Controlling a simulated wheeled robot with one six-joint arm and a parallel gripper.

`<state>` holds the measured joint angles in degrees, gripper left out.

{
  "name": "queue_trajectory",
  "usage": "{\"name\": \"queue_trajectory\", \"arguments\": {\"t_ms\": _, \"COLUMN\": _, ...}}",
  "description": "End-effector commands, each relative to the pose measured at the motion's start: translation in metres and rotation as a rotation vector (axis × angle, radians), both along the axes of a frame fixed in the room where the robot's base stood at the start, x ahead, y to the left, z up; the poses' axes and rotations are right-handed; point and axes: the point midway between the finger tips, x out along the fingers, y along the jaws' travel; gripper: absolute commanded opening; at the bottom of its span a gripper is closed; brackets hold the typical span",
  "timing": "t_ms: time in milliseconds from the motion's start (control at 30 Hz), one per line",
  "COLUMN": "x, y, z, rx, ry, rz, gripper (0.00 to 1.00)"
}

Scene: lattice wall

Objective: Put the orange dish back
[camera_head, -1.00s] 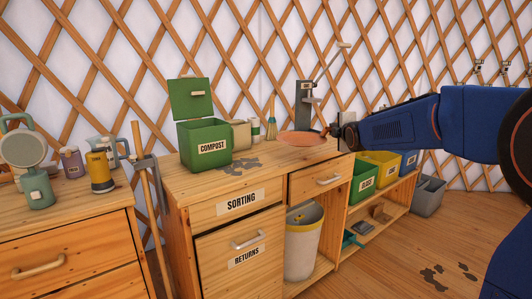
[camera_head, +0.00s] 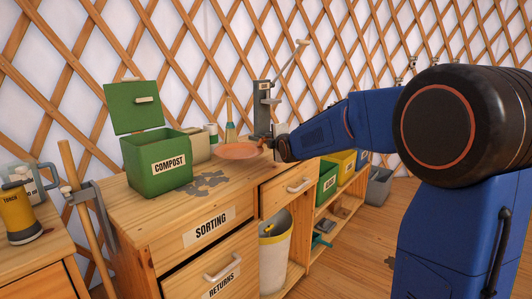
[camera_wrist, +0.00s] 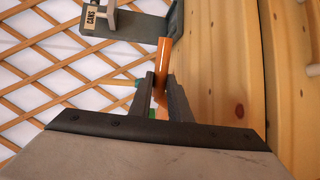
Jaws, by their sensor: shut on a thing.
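The orange dish (camera_head: 237,151) is a shallow round plate, held roughly level at the back of the sorting counter (camera_head: 160,215). My gripper (camera_head: 272,146) is shut on its right rim. In the wrist view the dish (camera_wrist: 165,48) shows edge-on as a thin orange strip between the two fingers of my gripper (camera_wrist: 163,85). The wooden counter lies alongside it there. I cannot tell whether the dish touches the counter top. My arm hides part of the counter's right end.
The open green compost bin (camera_head: 158,165) stands left of the dish. A grey can crusher (camera_head: 262,108) and a small brush (camera_head: 230,130) stand behind it. An open drawer (camera_head: 288,190) juts out below.

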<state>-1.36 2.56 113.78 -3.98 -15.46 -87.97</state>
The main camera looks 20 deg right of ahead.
Motion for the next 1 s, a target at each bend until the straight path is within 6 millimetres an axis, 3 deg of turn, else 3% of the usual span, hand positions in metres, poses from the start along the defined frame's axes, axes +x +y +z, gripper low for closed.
{"name": "queue_trajectory", "arguments": {"t_ms": 467, "x": 0.000, "y": 0.000, "z": -0.041, "rx": 0.000, "ry": -0.001, "rz": 0.000, "gripper": 0.00}}
{"name": "queue_trajectory", "arguments": {"t_ms": 867, "x": 0.000, "y": 0.000, "z": -0.046, "rx": 0.000, "ry": -0.001, "rz": 0.000, "gripper": 0.00}}
{"name": "queue_trajectory", "arguments": {"t_ms": 900, "x": 0.000, "y": 0.000, "z": -0.046, "rx": 0.000, "ry": 0.000, "rz": 0.000, "gripper": 0.26}}
{"name": "queue_trajectory", "arguments": {"t_ms": 933, "x": 0.000, "y": 0.000, "z": -0.046, "rx": 0.000, "ry": 0.000, "rz": 0.000, "gripper": 0.33}}
{"name": "queue_trajectory", "arguments": {"t_ms": 1000, "x": 0.000, "y": 0.000, "z": -0.046, "rx": 0.000, "ry": 0.000, "rz": 0.000, "gripper": 0.35}}
